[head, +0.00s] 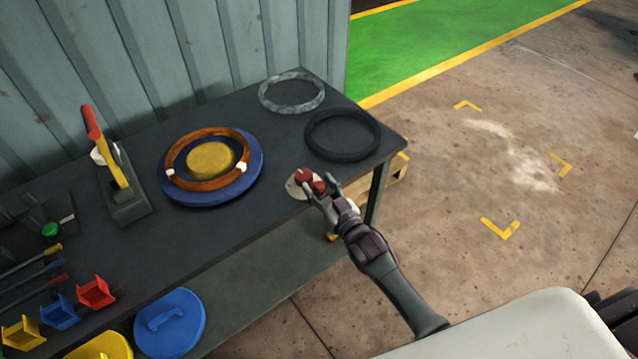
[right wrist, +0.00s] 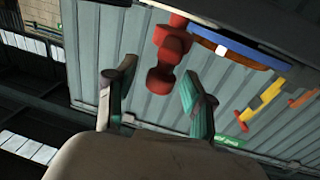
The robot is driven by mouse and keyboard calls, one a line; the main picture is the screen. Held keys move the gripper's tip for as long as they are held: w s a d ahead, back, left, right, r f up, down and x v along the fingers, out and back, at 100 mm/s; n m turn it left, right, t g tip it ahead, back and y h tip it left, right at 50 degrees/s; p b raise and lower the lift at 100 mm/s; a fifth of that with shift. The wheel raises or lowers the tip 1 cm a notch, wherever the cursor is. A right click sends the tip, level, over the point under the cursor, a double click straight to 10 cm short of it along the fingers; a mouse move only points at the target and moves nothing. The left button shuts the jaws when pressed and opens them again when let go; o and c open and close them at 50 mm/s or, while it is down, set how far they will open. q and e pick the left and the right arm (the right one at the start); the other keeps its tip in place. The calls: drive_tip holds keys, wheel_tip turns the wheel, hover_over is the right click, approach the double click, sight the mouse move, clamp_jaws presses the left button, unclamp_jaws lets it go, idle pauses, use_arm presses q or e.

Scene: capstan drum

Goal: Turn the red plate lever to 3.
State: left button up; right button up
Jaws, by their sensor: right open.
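The red plate lever (head: 305,176) sits on a pale round plate (head: 293,188) near the front right edge of the dark bench. In the right wrist view the red lever (right wrist: 165,58) shows as a chunky red piece with a round end. My right gripper (head: 321,188) is open, with its fingers close to the lever. In the right wrist view the lever lies between and beyond the two open fingers (right wrist: 155,90); I cannot tell whether they touch it. Any number marks on the plate are too small to read. My left gripper is not in view.
A blue disc (head: 206,200) with a wooden ring and yellow centre stands left of the lever. A grey ring (head: 292,107) and a black ring (head: 342,151) lie behind it. A yellow lever with a red handle (head: 91,121) stands farther left.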

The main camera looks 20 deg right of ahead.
drive_tip(key=shift+w+a, duration=0.1)
drive_tip(key=shift+w, duration=0.1)
clamp_jaws()
idle(0.5)
